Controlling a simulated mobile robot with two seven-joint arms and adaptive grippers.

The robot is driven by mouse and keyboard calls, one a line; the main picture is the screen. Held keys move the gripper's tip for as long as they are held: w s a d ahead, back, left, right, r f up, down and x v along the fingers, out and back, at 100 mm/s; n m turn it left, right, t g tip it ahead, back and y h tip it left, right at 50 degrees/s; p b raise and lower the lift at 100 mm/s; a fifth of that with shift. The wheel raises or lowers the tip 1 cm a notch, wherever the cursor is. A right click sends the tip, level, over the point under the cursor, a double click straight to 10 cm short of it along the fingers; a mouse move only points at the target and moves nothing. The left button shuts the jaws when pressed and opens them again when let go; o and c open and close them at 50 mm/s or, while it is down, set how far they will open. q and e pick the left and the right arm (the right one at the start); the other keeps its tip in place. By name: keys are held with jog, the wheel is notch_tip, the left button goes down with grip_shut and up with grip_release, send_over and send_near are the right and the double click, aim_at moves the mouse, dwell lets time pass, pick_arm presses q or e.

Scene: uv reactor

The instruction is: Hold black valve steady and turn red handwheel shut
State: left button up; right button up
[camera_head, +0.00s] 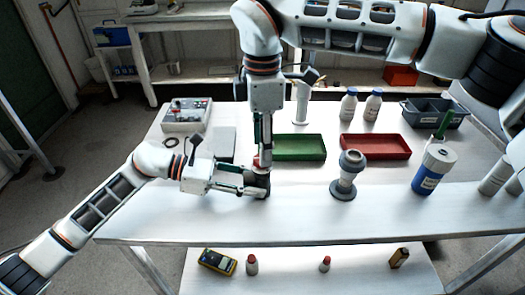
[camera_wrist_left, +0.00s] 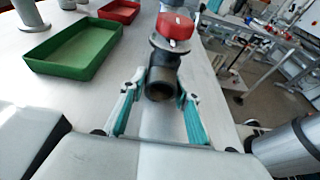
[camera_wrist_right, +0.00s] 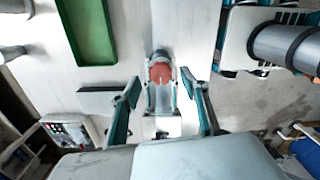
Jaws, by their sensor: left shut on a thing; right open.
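The black valve (camera_head: 263,188) stands on the white table; its dark open pipe end (camera_wrist_left: 161,84) faces the left wrist camera. The red handwheel (camera_head: 256,162) sits on top of it, and shows clearly in the left wrist view (camera_wrist_left: 175,26) and the right wrist view (camera_wrist_right: 161,73). My left gripper (camera_head: 254,186) comes in low from the left and is shut on the valve body, one finger on each side. My right gripper (camera_head: 265,158) points down from above at the handwheel. Its fingers are open, one either side of the handwheel, with gaps visible. In the head view its fingers partly hide the handwheel.
A green tray (camera_head: 298,159) lies just right of the valve, with a red tray (camera_head: 375,158) beyond. A control box (camera_head: 187,116) is behind left. The front table strip is clear.

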notch_tip(320, 180, up, 9)
jog(key=shift+r, duration=0.15)
dwell(0.4)
pick_arm(q)
jog(key=o, duration=0.9)
